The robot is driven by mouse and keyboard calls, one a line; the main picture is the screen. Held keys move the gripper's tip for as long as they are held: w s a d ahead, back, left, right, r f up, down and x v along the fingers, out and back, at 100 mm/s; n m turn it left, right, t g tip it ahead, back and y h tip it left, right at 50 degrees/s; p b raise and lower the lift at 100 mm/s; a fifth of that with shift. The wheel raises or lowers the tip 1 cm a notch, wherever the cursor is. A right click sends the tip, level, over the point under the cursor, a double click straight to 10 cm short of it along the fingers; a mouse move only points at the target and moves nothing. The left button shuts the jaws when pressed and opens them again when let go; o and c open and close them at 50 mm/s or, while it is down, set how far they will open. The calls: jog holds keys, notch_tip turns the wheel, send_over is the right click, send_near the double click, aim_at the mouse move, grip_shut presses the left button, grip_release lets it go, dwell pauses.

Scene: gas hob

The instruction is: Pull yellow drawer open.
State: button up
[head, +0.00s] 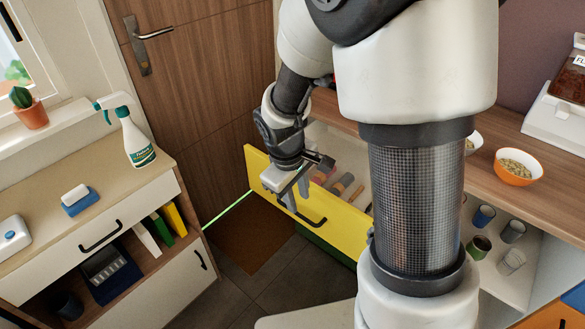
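The yellow drawer (340,222) stands pulled out from under the wooden counter, with its front facing the lower left and its inside showing behind. Several bottle-like or jar-like items (345,184) lie in it. A dark bar handle (313,220) is on the drawer front. My gripper (296,198) points down at the drawer front, with its fingers at the left part of the handle. The fingers are small and partly overlap the handle, so I cannot tell whether they are closed around it. My arm hides the drawer's right end.
A low cabinet (130,190) with a spray bottle (135,142) stands at left. An orange bowl (515,172) is on the counter (555,205); cups (483,217) sit below. Some floor is clear.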

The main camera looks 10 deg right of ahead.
notch_tip(320, 180, up, 10)
jog(key=s+a+p, duration=0.1)
jog(key=p, duration=0.1)
jog(key=shift+s+a+r, duration=0.15)
jog(key=shift+a+r, duration=0.05)
jog(key=shift+a, duration=0.15)
